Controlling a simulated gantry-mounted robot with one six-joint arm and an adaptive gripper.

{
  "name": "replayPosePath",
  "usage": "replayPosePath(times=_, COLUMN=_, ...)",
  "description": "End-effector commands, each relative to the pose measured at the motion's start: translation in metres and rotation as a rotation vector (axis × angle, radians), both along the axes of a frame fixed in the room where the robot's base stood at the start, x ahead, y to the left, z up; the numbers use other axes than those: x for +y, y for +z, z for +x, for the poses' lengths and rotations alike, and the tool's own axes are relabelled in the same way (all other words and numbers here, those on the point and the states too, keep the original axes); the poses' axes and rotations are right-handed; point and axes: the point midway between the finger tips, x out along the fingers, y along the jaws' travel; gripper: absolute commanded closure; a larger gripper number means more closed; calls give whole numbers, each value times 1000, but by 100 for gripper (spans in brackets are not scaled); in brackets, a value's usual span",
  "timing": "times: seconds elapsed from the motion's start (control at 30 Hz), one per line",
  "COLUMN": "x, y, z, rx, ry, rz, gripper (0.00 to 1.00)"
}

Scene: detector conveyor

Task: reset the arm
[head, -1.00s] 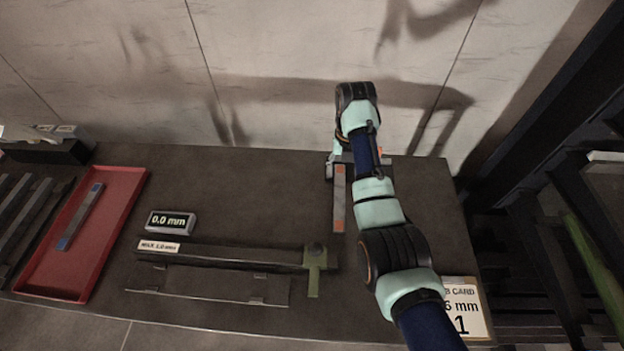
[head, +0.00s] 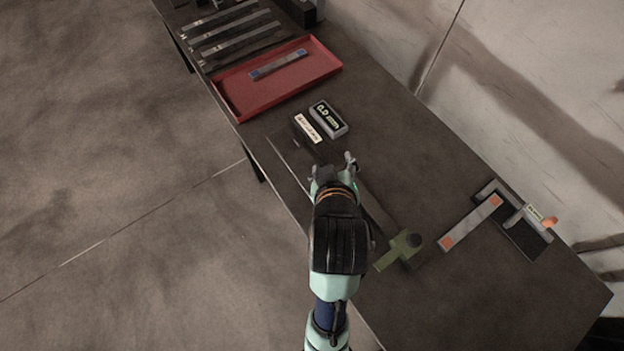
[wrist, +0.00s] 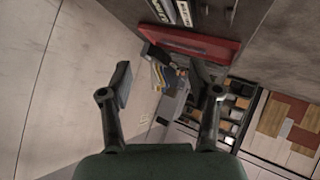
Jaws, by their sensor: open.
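My gripper (head: 335,166) is open in the head view, above the front part of the dark table, over the long dark rail with the green end piece (head: 399,250). In the wrist view my gripper (wrist: 160,90) shows its two fingers wide apart with nothing between them. A bar with orange ends (head: 471,223) lies on the table at the right, its far end by a small fixture (head: 520,222) with an orange knob. My gripper is apart from both.
A red tray (head: 228,100) holds a bar with blue ends (head: 278,64). Several bars lie in a rack (head: 228,30) beyond it. A display (head: 328,117) and a small label stand between tray and rail. The table (head: 440,150) is clear between display and fixture.

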Motion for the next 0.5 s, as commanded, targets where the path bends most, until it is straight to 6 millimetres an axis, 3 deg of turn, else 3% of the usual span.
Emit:
replayPosePath(times=0.03, x=24, y=11, z=-16, rx=-64, ry=-30, rz=101, gripper=38)
replayPosePath(times=0.1, x=47, y=27, z=-33, rx=-136, ry=-76, rz=241, gripper=38)
replayPosePath(times=0.2, x=63, y=40, z=-49, rx=-189, ry=-110, rz=363, gripper=38)
replayPosePath(times=0.5, x=67, y=45, z=-52, rx=-204, ry=-123, rz=401, gripper=38)
